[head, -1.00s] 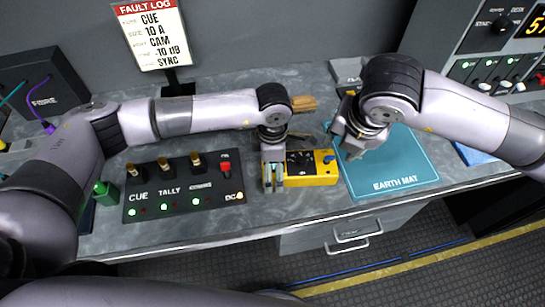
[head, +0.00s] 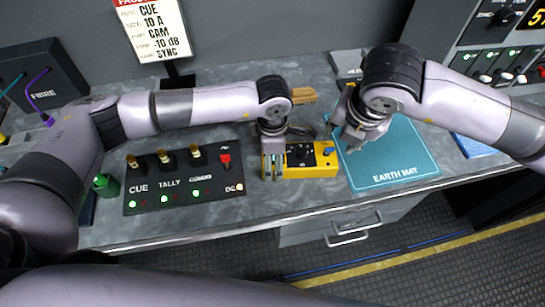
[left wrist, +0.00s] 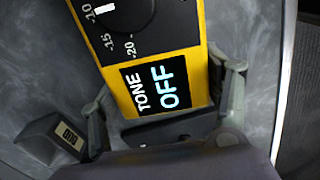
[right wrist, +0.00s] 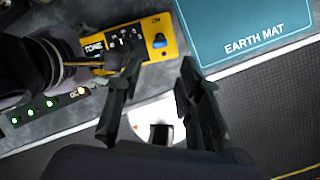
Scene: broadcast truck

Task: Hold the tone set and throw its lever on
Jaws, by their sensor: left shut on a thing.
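The tone set (head: 318,170) is a yellow box with a black dial face, lying on the grey bench in the head view. My left gripper (head: 273,168) is shut on its left end, a finger on either side. In the left wrist view the tone set (left wrist: 192,28) has a display reading TONE OFF. Its blue lever (head: 328,152) is at the right end; the right wrist view shows the lever (right wrist: 159,41) beside an ON mark. My right gripper (head: 350,142) is open and empty, above and right of the lever. It also shows in the right wrist view (right wrist: 152,80).
A blue earth mat (head: 400,165) lies right of the tone set. A dark switch panel (head: 180,185) with CUE, TALLY and DC labels lies to its left. A fault log sign (head: 153,28) stands behind. The bench's front edge is close to the tone set.

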